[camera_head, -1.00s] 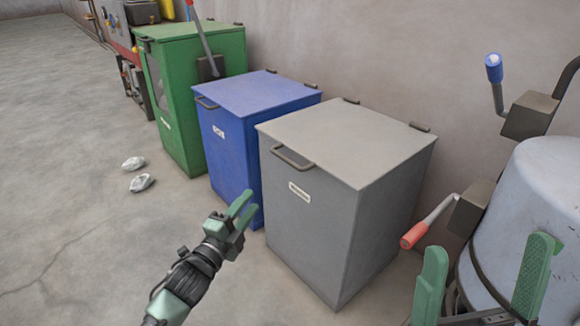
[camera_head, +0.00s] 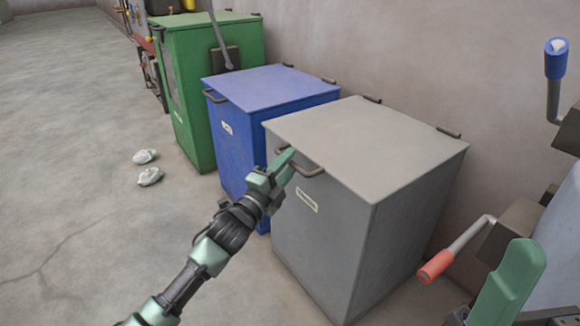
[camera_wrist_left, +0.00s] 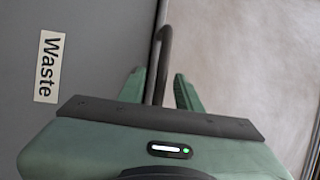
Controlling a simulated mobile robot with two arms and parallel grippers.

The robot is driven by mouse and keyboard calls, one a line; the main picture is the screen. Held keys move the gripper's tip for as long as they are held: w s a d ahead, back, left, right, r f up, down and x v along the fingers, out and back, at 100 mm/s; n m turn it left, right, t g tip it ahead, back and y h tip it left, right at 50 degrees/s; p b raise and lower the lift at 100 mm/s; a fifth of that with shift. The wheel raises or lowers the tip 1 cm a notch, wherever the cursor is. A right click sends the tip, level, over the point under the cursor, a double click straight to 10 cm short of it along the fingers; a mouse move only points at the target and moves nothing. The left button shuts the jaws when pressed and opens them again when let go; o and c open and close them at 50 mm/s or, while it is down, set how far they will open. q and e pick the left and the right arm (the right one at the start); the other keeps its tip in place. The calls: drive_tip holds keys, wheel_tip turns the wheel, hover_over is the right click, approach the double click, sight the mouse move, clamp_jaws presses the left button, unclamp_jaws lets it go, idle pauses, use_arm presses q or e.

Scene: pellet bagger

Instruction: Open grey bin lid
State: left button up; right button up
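The grey bin (camera_head: 315,225) stands nearest of three bins, with its flat grey lid (camera_head: 365,140) shut. A dark bar handle (camera_head: 313,171) sticks out at the lid's front left edge; it also shows in the left wrist view (camera_wrist_left: 161,50). A label on the bin's front reads "Waste" (camera_wrist_left: 48,66). My left gripper (camera_head: 290,160) is at the handle. In the left wrist view my left gripper (camera_wrist_left: 160,78) is open, with a finger on each side of the bar and gaps visible. My right gripper shows only one green finger (camera_head: 510,285), apart from the bin.
A blue bin (camera_head: 270,88) and a green bin (camera_head: 195,100) stand beyond the grey one along the wall. A red-tipped lever (camera_head: 455,250) and a blue-tipped lever (camera_head: 555,75) are at the right. Two pale lumps (camera_head: 148,176) lie on the open floor at left.

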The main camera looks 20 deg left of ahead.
use_arm(q)
drive_tip(key=shift+w+d, duration=0.1)
drive_tip(key=shift+w, duration=0.2)
clamp_jaws()
idle(1.3)
